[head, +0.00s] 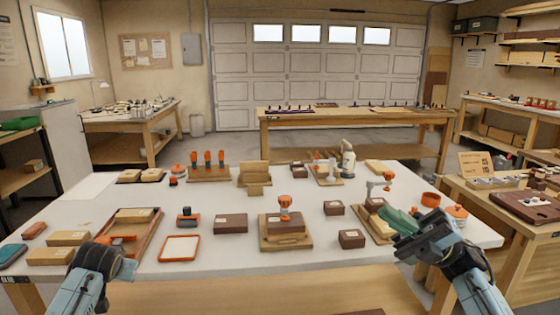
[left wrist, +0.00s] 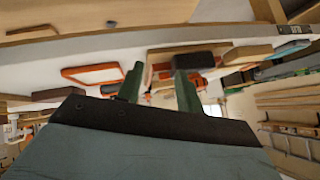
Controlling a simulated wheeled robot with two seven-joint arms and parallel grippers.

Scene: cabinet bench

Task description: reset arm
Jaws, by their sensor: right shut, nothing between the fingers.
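My right gripper (head: 392,224) is over the right part of the white table, beside a wooden base with a grey and orange device (head: 386,186). Its green fingers are together and hold nothing. My left gripper shows in the head view as a dark body at the table's front left, close to a wooden tray; its fingers are mostly hidden there. In the left wrist view the two green fingers of the left gripper (left wrist: 158,85) stand apart with a gap between them, and nothing is seen held.
The white table (head: 330,262) carries a wooden tray (head: 155,228), an orange-rimmed frame (head: 179,248), brown boxes (head: 230,223) and a wooden stand with an orange knob (head: 285,222). An orange pot (head: 457,214) stands near the right gripper. The front middle strip is clear.

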